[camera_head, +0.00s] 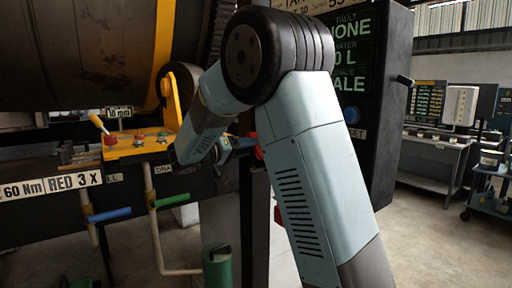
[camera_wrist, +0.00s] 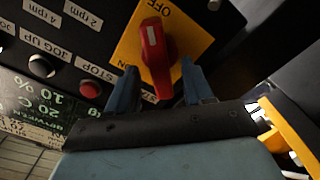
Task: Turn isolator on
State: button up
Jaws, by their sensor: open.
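The isolator's red handle (camera_wrist: 155,52) sits on a yellow plate (camera_wrist: 127,50) marked OFF and ON in the wrist view. My gripper (camera_wrist: 163,92) is open, one blue finger on each side of that end. I cannot tell whether either finger touches it. In the head view my gripper (camera_head: 243,146) is small and partly hidden by my arm, beside a bit of red on the dark panel's edge.

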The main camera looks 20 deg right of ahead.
jog(key=shift+x, duration=2.15)
jog(key=shift+c, duration=0.5)
